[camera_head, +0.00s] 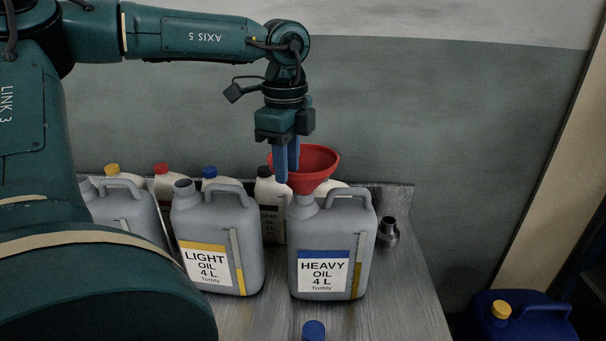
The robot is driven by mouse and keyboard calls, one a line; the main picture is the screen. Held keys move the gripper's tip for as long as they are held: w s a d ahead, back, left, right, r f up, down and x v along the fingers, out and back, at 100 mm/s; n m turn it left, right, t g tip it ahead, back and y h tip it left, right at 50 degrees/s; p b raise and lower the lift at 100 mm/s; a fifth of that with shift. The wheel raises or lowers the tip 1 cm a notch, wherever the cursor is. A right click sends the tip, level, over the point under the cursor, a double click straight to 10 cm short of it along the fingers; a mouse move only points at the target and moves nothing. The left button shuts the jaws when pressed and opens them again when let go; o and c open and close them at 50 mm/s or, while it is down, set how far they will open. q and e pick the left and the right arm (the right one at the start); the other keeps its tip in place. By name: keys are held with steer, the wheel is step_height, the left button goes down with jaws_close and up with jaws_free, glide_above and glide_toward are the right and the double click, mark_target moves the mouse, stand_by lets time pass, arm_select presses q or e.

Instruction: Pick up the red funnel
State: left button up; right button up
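The red funnel (318,163) is upright, wide mouth up, over the neck of the grey HEAVY OIL jug (335,232). Its spout end is hard to make out, so I cannot tell how far it sits in the neck. My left gripper (287,170) points down at the funnel's left side, with its blue fingers close together and overlapping the rim. I cannot tell whether they are clamped on the funnel wall or only beside it.
A grey LIGHT OIL jug (218,235) and another grey jug (130,215) stand to the left. Several capped bottles line the back. A small metal vessel (388,233) stands right of the HEAVY OIL jug. A blue canister (515,318) is at lower right.

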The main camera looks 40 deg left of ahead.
arm_select(q)
steer(key=shift+f, duration=0.3)
steer(key=shift+c, duration=0.3)
jaws_close()
